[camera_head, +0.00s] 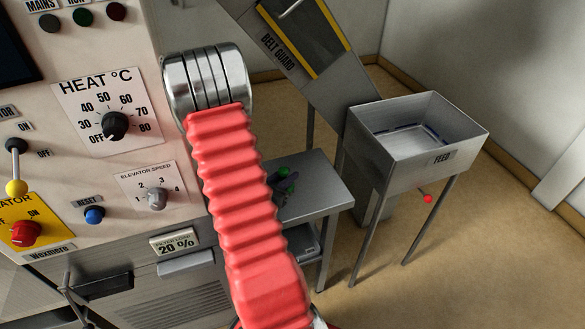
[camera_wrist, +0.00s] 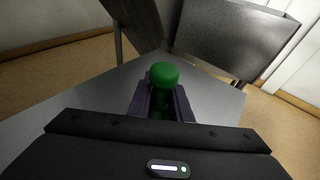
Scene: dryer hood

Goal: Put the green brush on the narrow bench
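The green brush (camera_wrist: 164,75) shows its round green knob in the wrist view, with a darker green part below it between my two dark fingers. My gripper (camera_wrist: 161,103) appears shut on it, with a finger close against each side. In the head view, green parts of the brush (camera_head: 284,172) and the dark fingers show over the grey metal bench (camera_head: 326,187), just right of my red arm sleeve. The bench top lies behind the brush in the wrist view (camera_wrist: 215,100). I cannot tell whether the brush touches the bench. Its lower end is hidden.
A metal feed hopper (camera_head: 417,155) on legs stands right of the bench, with a small red knob (camera_head: 428,198) below it. A sloped belt guard (camera_head: 300,50) rises behind the bench. The control panel (camera_head: 110,100) is at left. The visible bench top around the brush looks clear.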

